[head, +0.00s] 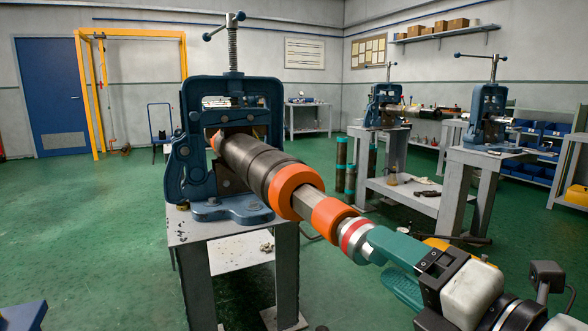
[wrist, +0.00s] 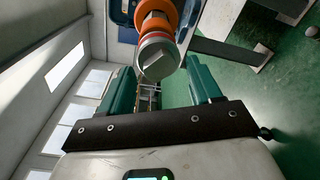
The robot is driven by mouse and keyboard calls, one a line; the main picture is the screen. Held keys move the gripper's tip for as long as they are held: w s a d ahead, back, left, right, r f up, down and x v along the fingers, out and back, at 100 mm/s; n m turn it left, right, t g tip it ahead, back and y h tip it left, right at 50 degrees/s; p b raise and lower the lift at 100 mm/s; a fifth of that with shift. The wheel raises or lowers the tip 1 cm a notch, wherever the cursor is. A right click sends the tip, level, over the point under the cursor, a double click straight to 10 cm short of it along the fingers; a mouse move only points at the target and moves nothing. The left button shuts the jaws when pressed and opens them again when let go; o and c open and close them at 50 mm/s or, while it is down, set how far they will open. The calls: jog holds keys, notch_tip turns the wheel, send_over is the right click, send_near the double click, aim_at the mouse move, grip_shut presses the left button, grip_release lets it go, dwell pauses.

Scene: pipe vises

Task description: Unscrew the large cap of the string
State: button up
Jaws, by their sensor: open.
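The string (head: 255,165) is a dark pipe held in a blue vise, pointing toward me and to the right. Along it come a large orange collar (head: 294,190), a grey square-sided section, a smaller orange collar (head: 330,216) and a silver end piece with a red band (head: 355,240). Which part is the large cap is unclear. My gripper (head: 380,262) is open, its green fingers close to the silver end. In the wrist view the end piece (wrist: 157,56) shows near the top, roughly between the fingertips (wrist: 160,72). I see no clear contact.
The blue vise (head: 185,165) stands on a grey bench (head: 196,262) under the string. More vises (head: 487,115) on benches stand at the right. Blue bins (head: 545,165) sit on a shelf at the far right. The green floor at left is mostly clear.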

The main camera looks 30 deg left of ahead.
jog(key=shift+s+d, duration=0.25)
jog(key=shift+d, duration=0.1)
